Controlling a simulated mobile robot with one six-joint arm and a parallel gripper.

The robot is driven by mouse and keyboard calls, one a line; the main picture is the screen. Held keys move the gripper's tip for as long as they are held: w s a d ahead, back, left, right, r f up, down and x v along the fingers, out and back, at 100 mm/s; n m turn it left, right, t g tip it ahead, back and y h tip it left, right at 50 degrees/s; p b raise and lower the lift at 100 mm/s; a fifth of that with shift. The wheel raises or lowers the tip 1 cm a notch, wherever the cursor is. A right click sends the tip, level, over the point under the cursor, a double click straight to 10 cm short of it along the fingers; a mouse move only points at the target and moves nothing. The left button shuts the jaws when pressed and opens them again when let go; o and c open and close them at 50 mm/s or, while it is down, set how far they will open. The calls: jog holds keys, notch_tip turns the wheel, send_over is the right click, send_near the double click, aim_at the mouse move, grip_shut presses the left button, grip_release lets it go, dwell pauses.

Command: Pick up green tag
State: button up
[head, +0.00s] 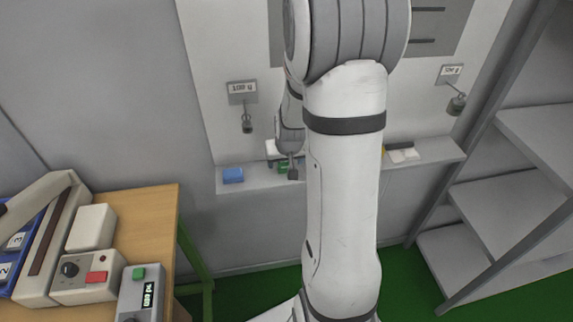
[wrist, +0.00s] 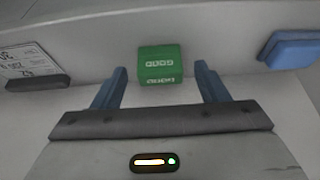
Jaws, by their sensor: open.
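The green tag (wrist: 160,66) is a small green block with white lettering on its faces. In the wrist view it sits on the pale ledge between the tips of my gripper (wrist: 160,70). The two blue fingers stand apart on either side of it, with a visible gap on each side. My gripper is open and holds nothing. In the head view a little of the green tag (head: 283,167) shows on the wall ledge, partly hidden by the end of my arm. My fingers cannot be made out there.
A blue block (head: 233,175) lies on the ledge (head: 205,185) left of the tag. A white item (head: 403,153) lies at its right. Weights hang on the board (head: 220,120) above. A wooden table (head: 150,205) with devices stands left, grey shelves (head: 530,185) right.

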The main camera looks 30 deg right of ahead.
jog(key=shift+w+f, duration=0.1)
jog(key=shift+f, duration=0.3)
jog(key=c, duration=1)
